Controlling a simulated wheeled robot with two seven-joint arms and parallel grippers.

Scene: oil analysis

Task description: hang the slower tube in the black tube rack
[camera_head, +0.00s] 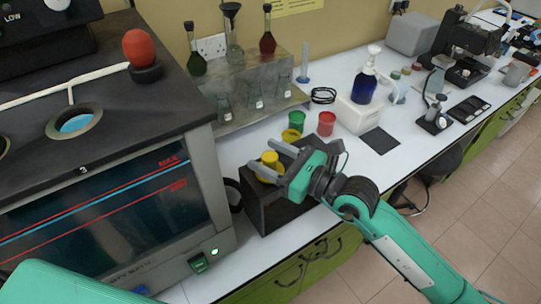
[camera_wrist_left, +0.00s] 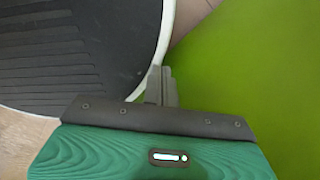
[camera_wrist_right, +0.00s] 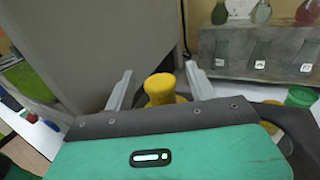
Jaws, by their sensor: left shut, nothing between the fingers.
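The black tube rack (camera_head: 262,214) stands on the white bench just right of the large oven-like machine. A yellow-topped piece (camera_head: 268,166) shows at the rack's top, and its yellow top (camera_wrist_right: 160,88) lies between my right fingers in the right wrist view. My right gripper (camera_head: 268,173) is open, with a finger on each side of the yellow top and gaps visible. A second yellow top (camera_head: 291,135) shows behind the rack. The tube bodies are hidden, and I cannot tell which tube is slower. My left gripper (camera_wrist_left: 161,86) is shut and empty, low before a green surface.
The machine (camera_head: 110,215) fills the left side. A green cup (camera_head: 297,121) and a red cup (camera_head: 326,123) stand behind the rack. A metal stand (camera_head: 240,105) holds flasks. A blue bottle (camera_head: 364,88) and a black pad (camera_head: 380,140) are farther right.

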